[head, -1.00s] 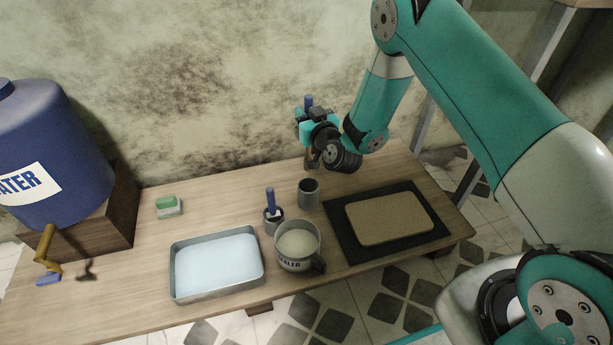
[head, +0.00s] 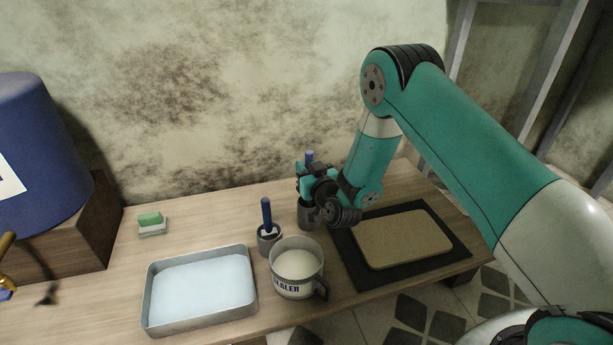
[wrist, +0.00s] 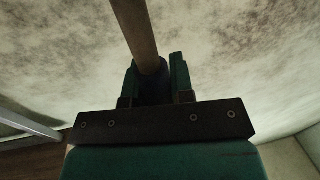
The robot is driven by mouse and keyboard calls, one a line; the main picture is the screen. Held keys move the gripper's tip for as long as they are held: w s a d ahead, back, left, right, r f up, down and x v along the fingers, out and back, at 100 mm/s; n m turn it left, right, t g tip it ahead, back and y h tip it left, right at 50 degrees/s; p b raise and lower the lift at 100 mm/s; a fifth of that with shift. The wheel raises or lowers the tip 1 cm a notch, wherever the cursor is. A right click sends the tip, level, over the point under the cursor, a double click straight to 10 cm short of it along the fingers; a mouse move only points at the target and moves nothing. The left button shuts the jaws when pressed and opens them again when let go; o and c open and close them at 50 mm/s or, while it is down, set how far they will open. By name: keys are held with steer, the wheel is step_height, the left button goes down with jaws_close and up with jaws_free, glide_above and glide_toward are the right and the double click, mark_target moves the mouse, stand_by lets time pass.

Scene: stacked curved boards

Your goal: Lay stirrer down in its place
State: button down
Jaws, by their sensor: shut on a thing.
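The stirrer has a blue end (head: 309,156) that sticks up above my gripper (head: 307,180) in the head view. In the wrist view its tan shaft (wrist: 139,32) runs up from between the two fingers (wrist: 153,80), which are shut on it. My gripper is directly over a grey cylindrical cup (head: 307,216) on the table. The stirrer stands about upright. Its lower end is hidden by the gripper and cup, so I cannot tell how deep it sits in the cup.
A sealer mug (head: 296,289) and a small pot with a blue-handled tool (head: 266,214) stand close by. A metal tray (head: 150,322) of pale liquid is at front left. A board on a black mat (head: 345,262) lies right. A green sponge (head: 150,219) is at back left.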

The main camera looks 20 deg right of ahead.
steer(key=shift+f, duration=0.2)
steer(key=c, duration=1)
jaws_free()
